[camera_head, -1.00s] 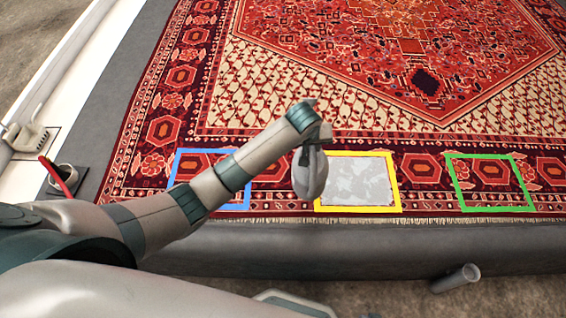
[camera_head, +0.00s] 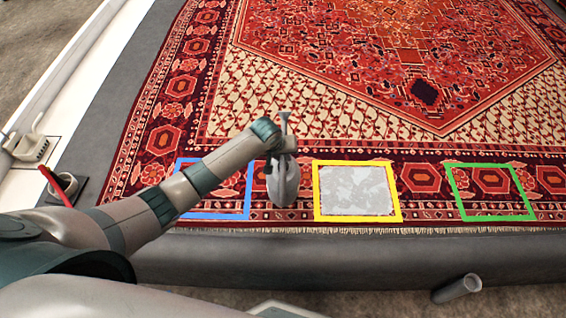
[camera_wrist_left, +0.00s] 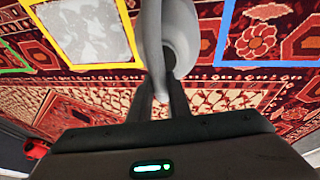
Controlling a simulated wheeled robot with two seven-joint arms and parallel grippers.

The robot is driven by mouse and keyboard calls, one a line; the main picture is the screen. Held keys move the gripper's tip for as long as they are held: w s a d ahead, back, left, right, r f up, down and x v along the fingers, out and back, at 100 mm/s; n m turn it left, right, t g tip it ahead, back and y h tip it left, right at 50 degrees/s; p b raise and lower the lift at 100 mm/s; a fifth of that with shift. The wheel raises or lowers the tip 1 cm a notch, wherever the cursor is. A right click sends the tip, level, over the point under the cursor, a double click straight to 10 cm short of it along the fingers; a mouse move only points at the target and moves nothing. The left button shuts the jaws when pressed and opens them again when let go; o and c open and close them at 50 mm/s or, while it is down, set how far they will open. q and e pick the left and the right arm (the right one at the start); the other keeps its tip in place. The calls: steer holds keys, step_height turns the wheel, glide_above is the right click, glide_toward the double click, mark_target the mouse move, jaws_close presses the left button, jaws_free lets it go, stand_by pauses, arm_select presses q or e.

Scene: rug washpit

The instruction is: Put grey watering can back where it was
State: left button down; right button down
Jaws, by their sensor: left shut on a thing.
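My left gripper (camera_head: 284,148) is shut on the grey watering can (camera_head: 283,184), and my arm partly hides the can. The can is over the rug's front border, between the blue frame (camera_head: 249,193) and the yellow frame (camera_head: 316,190). Its narrow spout points towards the far side of the rug. In the left wrist view the can (camera_wrist_left: 182,35) is in front of the fingers (camera_wrist_left: 162,92), which close on its slim grey part. I cannot tell whether its base touches the rug. My right gripper is not in view.
The yellow frame surrounds a pale grey mottled patch (camera_head: 357,190). A green frame (camera_head: 461,193) lies further right, with only rug inside. A grey cylinder (camera_head: 458,288) lies beyond the front ledge (camera_head: 400,255).

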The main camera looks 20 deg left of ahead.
arm_select(q)
steer(key=shift+f, duration=1.95)
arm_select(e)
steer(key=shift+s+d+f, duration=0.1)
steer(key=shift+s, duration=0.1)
arm_select(q)
steer(key=shift+f, duration=0.1)
steer(key=c, duration=1.7)
jaws_free()
steer(key=shift+o, duration=0.2)
